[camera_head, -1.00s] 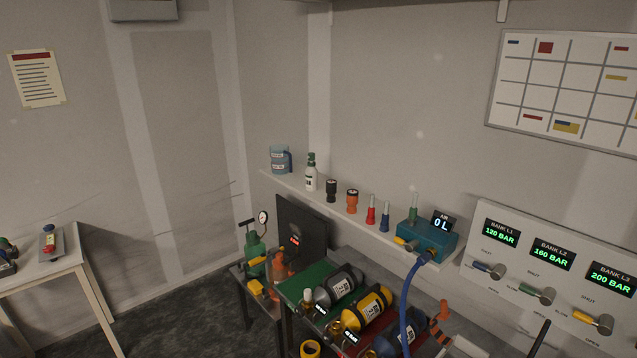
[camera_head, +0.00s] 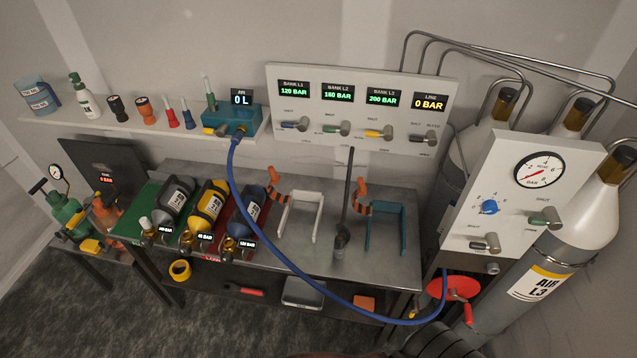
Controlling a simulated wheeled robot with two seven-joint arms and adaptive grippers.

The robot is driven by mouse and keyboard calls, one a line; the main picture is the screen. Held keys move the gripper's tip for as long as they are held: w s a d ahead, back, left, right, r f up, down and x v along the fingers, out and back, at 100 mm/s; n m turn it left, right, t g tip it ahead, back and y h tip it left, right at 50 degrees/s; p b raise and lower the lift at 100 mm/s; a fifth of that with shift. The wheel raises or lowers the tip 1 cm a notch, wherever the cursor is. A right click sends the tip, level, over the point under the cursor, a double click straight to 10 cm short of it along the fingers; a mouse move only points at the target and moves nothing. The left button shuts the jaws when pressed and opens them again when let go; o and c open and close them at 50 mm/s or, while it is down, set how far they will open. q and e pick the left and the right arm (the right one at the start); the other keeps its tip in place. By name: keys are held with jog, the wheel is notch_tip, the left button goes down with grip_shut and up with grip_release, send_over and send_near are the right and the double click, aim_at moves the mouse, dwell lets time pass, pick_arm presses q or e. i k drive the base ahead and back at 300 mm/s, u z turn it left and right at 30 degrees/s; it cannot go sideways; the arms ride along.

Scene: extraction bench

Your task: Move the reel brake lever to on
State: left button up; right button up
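A red disc-shaped part (camera_head: 456,288), perhaps the hose reel, shows low at the right of the bench, below the gauge panel. The blue hose (camera_head: 318,286) runs from the teal air box down across the bench front to beside this red part. I cannot make out a brake lever on it or its setting. A tall black lever (camera_head: 348,190) stands nearly upright on the bench between two brackets; I cannot tell whether it belongs to the reel. Neither of my grippers can be made out.
The bench (camera_head: 310,253) holds several cylinders at its left and a white bracket (camera_head: 300,215) and teal bracket (camera_head: 386,228). A gauge panel (camera_head: 502,205) stands at the right before large gas cylinders. A dark ribbed shape at the bottom right is unclear. The floor at front left is clear.

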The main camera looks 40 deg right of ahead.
aim_at(414, 305)
jog(key=z, duration=2.5)
